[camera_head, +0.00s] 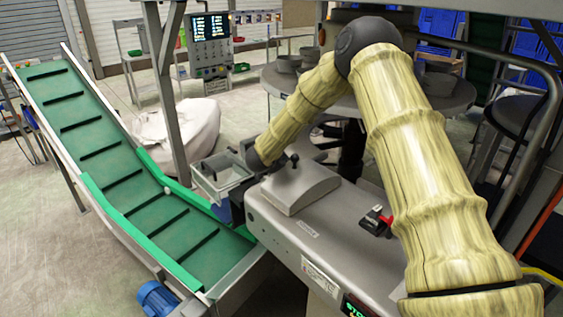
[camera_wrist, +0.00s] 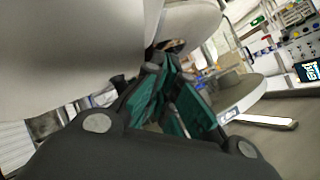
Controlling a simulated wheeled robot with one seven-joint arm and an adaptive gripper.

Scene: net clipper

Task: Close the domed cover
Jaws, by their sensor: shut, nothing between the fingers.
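A grey raised cover (camera_head: 305,188) with a sloped top and a black ball knob sits on the machine top (camera_head: 335,245) in the head view. It is the likeliest domed cover, but I cannot tell whether it is open or shut. My arm reaches down past its far left side, beside a clear-topped box (camera_head: 222,176). In the wrist view my gripper (camera_wrist: 170,70) has its teal-padded fingers drawn together, with nothing seen held. A large pale surface (camera_wrist: 70,45) is very close above the fingers at the left; I cannot tell what it belongs to or whether they touch it.
A green cleated conveyor (camera_head: 95,145) slopes down to the machine's left side. A round grey table (camera_head: 445,98) with dark bowls stands behind my arm. A red-and-black switch (camera_head: 377,221) is on the machine top. A steel post (camera_head: 172,110) and a white sack (camera_head: 190,127) stand behind.

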